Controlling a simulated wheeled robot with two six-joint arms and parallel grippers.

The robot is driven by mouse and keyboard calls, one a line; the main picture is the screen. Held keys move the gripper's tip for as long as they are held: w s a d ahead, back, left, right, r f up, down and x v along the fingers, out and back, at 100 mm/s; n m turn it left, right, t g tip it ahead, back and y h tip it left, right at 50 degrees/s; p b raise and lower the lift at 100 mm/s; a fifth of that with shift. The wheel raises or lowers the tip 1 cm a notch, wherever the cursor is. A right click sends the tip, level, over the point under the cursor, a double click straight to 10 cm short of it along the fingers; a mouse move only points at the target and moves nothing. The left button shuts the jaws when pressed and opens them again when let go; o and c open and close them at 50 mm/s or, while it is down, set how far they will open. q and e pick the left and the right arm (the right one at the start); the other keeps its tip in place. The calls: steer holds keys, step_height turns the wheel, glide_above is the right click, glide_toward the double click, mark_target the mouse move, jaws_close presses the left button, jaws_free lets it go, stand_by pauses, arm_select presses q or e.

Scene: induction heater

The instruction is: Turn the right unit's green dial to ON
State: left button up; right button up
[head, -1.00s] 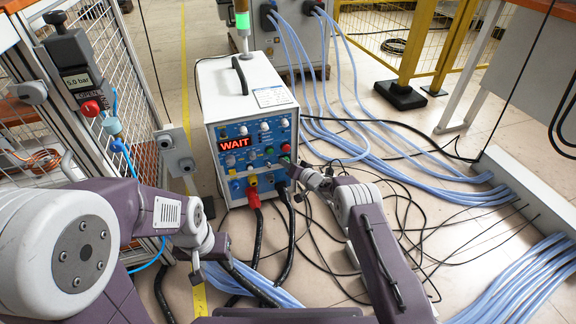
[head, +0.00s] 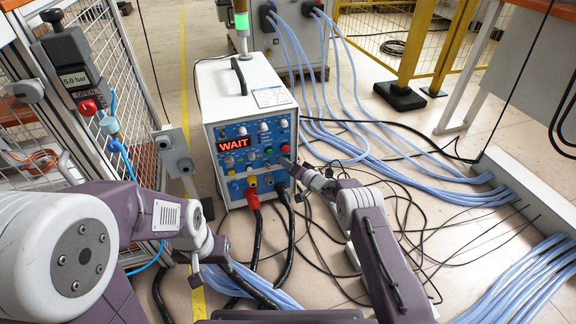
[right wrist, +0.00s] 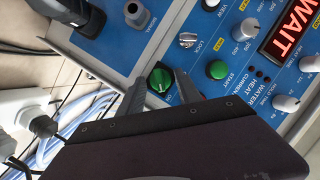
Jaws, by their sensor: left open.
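The unit (head: 245,95) is a white box with a blue front panel and a red display reading WAIT. In the right wrist view its green dial (right wrist: 160,79) sits low on the panel, with a small pale mark. It is beside the round green START button (right wrist: 217,69). My right gripper (right wrist: 162,88) is at the panel with one finger on each side of the dial. I cannot tell whether the fingers touch it. In the head view my right gripper (head: 288,163) covers part of the panel's right side. My left gripper (head: 209,275) is open and empty, low in front of the unit.
Red and black plugs with thick cables (head: 254,200) hang from the panel's lower edge. Blue hoses (head: 400,165) and black cables lie on the floor to the right.

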stand_by(0.3)
steer(key=p+v, duration=0.9)
steer(key=p, duration=1)
